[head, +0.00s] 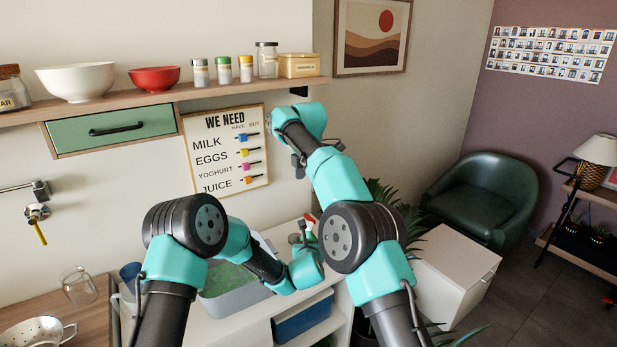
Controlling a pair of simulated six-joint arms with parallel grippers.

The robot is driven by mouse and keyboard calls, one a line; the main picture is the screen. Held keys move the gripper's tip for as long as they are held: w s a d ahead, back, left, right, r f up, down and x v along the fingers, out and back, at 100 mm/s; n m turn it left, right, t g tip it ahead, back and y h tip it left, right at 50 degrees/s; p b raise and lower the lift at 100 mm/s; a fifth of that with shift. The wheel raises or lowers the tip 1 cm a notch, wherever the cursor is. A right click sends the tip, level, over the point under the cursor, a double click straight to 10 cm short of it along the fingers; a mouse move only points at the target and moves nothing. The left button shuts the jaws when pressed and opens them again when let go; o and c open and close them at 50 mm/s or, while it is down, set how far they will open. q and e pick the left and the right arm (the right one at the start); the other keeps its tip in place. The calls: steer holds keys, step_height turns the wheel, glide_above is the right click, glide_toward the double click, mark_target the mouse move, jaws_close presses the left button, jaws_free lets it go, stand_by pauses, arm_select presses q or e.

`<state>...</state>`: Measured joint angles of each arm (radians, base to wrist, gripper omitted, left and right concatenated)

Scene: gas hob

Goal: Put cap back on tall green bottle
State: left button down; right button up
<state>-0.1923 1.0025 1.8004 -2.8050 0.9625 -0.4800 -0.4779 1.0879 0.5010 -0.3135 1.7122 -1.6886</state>
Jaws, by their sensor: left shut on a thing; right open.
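My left gripper (301,238) is low in the middle, above the white cabinet. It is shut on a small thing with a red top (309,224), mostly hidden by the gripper. I cannot tell whether this is the tall green bottle or its cap. My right gripper (297,165) is higher up, in front of the wall by the right edge of the list board. It is open, and I see nothing in it. No other tall green bottle or loose cap can be made out.
A grey tub (222,307) with a green inside stands on the white cabinet (258,335), below my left arm. A shelf (150,104) with bowls and jars runs along the wall. A list board (228,150) hangs under it. An upturned glass (79,287) and colander (35,333) are at left.

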stand_by(0.4)
arm_select(q)
steer(key=shift+c, duration=0.4)
jaws_free()
steer(key=v, duration=1.7)
steer(key=shift+s, duration=0.15)
steer(key=shift+r, duration=0.1)
